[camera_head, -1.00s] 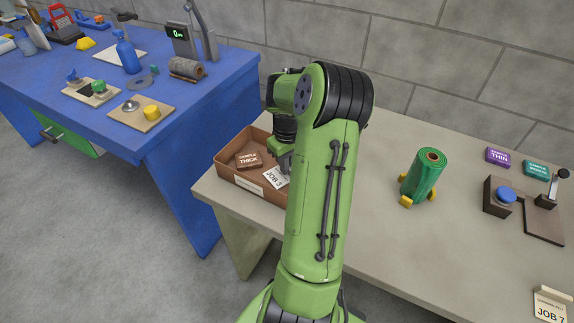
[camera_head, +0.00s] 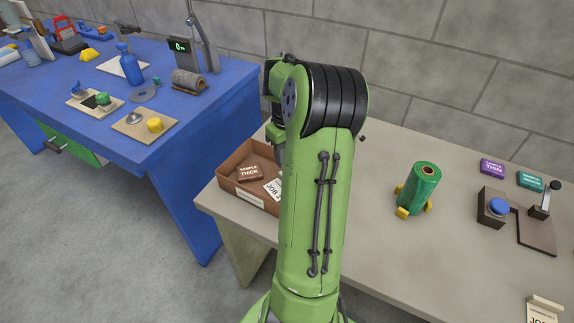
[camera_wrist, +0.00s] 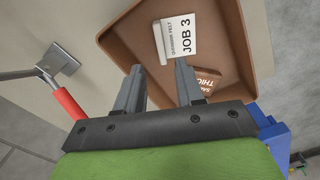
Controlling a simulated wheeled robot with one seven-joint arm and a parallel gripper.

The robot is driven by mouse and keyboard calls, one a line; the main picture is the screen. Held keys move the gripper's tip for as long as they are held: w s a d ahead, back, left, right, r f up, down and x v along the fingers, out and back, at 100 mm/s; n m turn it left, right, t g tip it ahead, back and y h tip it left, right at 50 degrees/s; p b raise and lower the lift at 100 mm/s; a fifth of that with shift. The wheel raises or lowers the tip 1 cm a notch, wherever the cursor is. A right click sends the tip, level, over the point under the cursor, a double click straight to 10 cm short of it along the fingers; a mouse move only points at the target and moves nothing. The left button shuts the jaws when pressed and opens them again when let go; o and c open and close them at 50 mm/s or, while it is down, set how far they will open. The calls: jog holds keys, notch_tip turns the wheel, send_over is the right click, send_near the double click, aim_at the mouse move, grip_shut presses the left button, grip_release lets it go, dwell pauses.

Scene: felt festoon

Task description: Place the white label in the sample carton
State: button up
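The white label reading JOB 3 (camera_head: 273,189) lies inside the brown sample carton (camera_head: 233,158), partly hidden by my arm in the head view. In the wrist view the label (camera_wrist: 182,37) rests on the carton floor with one edge turned up, near the carton wall (camera_wrist: 118,38). A brown block marked SAMPLE THICK (camera_head: 250,173) is in the carton beside the label; it also shows in the wrist view (camera_wrist: 207,82). My gripper (camera_wrist: 158,68) is open and empty above the carton, its fingers apart and clear of the label. The head view hides the fingers.
On the grey table stand a green roll (camera_head: 418,190) on yellow feet, purple (camera_head: 492,167) and teal (camera_head: 530,181) blocks, a blue-button device (camera_head: 497,207) and another JOB label (camera_head: 541,312). A blue bench (camera_head: 150,150) stands left. A red-handled tool (camera_wrist: 66,103) shows near the carton.

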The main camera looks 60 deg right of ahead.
jog(key=w+a+r+n+t+h, duration=0.1)
jog(key=a+r, duration=0.5)
jog(key=a, duration=0.3)
jog(key=w+a+r+n+t+h, duration=0.1)
jog(key=w+a+r+h, duration=0.1)
jog(key=a+r, duration=0.6)
jog(key=s+a+f+n+t+y, duration=0.1)
jog(key=s+a, duration=0.4)
jog(key=a, duration=0.3)
jog(key=s+a+n+t+y, duration=0.1)
jog(key=s+a+t+y, duration=0.1)
jog(key=s+a, duration=0.3)
jog(key=a, duration=0.3)
jog(key=shift+s+a+f+t, duration=0.25)
jog(key=shift+s+f+t, duration=0.05)
jog(key=shift+f, duration=0.05)
